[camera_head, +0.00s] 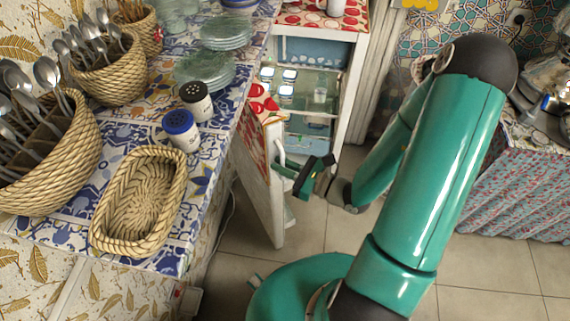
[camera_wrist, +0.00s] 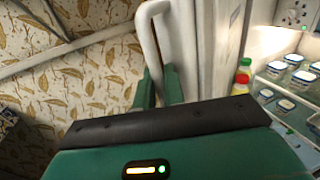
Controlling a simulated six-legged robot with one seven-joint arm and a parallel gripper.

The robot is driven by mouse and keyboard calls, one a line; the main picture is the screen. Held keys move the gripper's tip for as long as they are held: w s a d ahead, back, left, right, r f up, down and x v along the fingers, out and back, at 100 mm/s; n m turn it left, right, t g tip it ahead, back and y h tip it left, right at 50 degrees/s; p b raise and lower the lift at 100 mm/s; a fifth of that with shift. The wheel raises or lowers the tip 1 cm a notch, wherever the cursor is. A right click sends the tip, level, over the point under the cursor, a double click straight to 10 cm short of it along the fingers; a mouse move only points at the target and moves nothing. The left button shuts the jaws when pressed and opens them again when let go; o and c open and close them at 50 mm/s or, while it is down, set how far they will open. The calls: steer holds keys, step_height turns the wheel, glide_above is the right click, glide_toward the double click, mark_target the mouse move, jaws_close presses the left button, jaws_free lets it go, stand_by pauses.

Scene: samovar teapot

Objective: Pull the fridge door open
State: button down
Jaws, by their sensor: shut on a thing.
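The fridge (camera_head: 345,95) is white with a red patterned top and stands beyond the counter's far end. Its door (camera_head: 262,190) is swung wide open toward the counter, and the lit shelves inside show. My gripper (camera_head: 282,170) is at the door's edge, shut on the white door handle (camera_head: 279,150). In the wrist view, the handle (camera_wrist: 152,30) is a white curved bar running down between my green fingers (camera_wrist: 158,88). The handle's lower end is hidden behind my gripper's body.
The tiled counter (camera_head: 120,125) at left carries woven baskets (camera_head: 140,205), shakers (camera_head: 181,130) and stacked glass plates (camera_head: 226,30). Small jars (camera_wrist: 285,80) and bottles (camera_wrist: 242,80) are inside the fridge. Tiled floor (camera_head: 330,235) is free in front. A cloth-skirted table (camera_head: 520,190) stands at right.

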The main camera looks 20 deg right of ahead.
steer(key=c, duration=1.6)
jaws_free()
steer(key=shift+d, duration=0.1)
steer(key=v, duration=1.3)
steer(key=shift+s+d, duration=0.25)
steer(key=shift+s, duration=0.05)
